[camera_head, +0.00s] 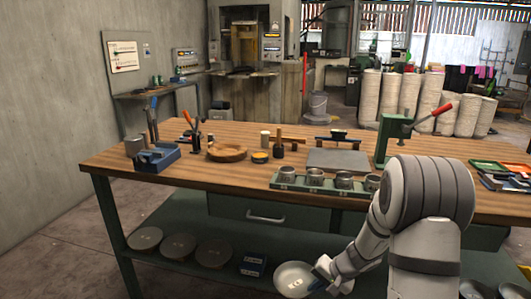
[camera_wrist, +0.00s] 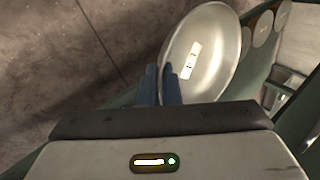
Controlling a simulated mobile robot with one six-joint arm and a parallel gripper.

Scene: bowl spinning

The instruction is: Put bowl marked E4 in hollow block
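A shallow metal bowl (camera_head: 293,281) with a small white label shows low in front of the workbench. It also fills the top middle of the wrist view (camera_wrist: 222,62), its inside facing the camera. The marking on the label is too small to read. My gripper (camera_head: 318,278) is at the bowl's right edge in the head view. In the wrist view its blue fingers (camera_wrist: 161,85) are close together on the bowl's left rim. A round wooden block (camera_head: 227,152) with a dished top, seemingly the hollow block, sits empty on the bench, left of centre.
The wooden bench (camera_head: 200,185) carries a tray of metal cups (camera_head: 290,182), a grey plate (camera_head: 338,160), a green lever press (camera_head: 392,140), a blue vise (camera_head: 156,157) and upright tools. Several discs (camera_head: 178,247) and a dark blue box (camera_head: 253,264) lie on the lower shelf.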

